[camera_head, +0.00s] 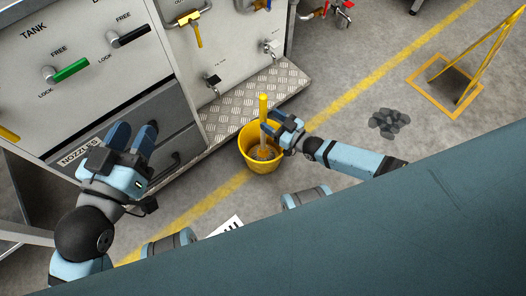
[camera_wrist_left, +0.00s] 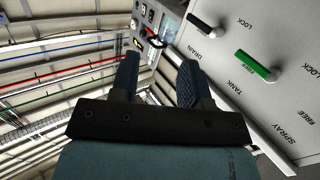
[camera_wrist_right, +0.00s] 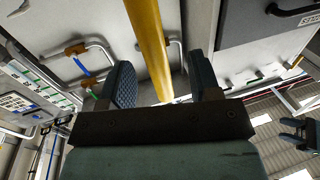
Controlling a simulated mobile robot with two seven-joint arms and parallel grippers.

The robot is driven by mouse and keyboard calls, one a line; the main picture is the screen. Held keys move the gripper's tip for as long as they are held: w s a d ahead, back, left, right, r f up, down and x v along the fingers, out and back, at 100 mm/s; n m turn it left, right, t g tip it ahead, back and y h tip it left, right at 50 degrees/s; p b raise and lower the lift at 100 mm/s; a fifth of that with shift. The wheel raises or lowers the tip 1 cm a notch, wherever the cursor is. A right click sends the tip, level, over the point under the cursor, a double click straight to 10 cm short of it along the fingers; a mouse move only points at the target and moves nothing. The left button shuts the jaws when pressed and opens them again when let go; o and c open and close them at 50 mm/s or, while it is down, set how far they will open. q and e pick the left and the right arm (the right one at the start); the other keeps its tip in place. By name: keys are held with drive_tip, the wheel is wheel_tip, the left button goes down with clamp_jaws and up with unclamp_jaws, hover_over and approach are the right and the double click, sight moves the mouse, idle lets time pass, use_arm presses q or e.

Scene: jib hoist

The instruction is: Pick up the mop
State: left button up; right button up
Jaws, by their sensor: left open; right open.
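The mop (camera_head: 263,106) stands upright in a yellow bucket (camera_head: 265,168) on the floor; its yellow handle points up and its head is down inside the bucket. My right gripper (camera_head: 271,124) is open at the handle, above the bucket rim. In the right wrist view, the handle (camera_wrist_right: 150,45) runs down between the two open fingers (camera_wrist_right: 165,85); contact cannot be told. My left gripper (camera_head: 133,136) is open and empty in front of the cabinet drawers, well left of the bucket. Its open fingers also show in the left wrist view (camera_wrist_left: 158,78).
A grey cabinet (camera_head: 85,65) with a green-handled valve (camera_head: 70,70) and drawers stands at the left. A metal tread step (camera_head: 240,105) borders the bucket. A dark stain (camera_head: 389,122) and a yellow-framed floor opening (camera_head: 447,90) lie to the right on otherwise clear floor.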

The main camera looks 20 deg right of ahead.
sight(266, 115)
drive_tip(key=b+x, duration=0.1)
drive_tip(key=x, duration=0.1)
drive_tip(key=b+x, duration=0.2)
drive_tip(key=x, duration=0.1)
drive_tip(key=shift+w+d, duration=0.15)
drive_tip(key=shift+w, duration=0.15)
drive_tip(key=shift+w+r, duration=0.1)
drive_tip(key=shift+w, duration=0.2)
drive_tip(key=c, duration=1)
use_arm(q)
drive_tip(key=shift+w+a+r+m+t+h, duration=0.25)
drive_tip(key=shift+w+a+m+t, duration=0.25)
drive_tip(key=shift+w+m, duration=0.4)
drive_tip(key=shift+s, duration=0.15)
use_arm(e)
drive_tip(key=shift+r, duration=0.15)
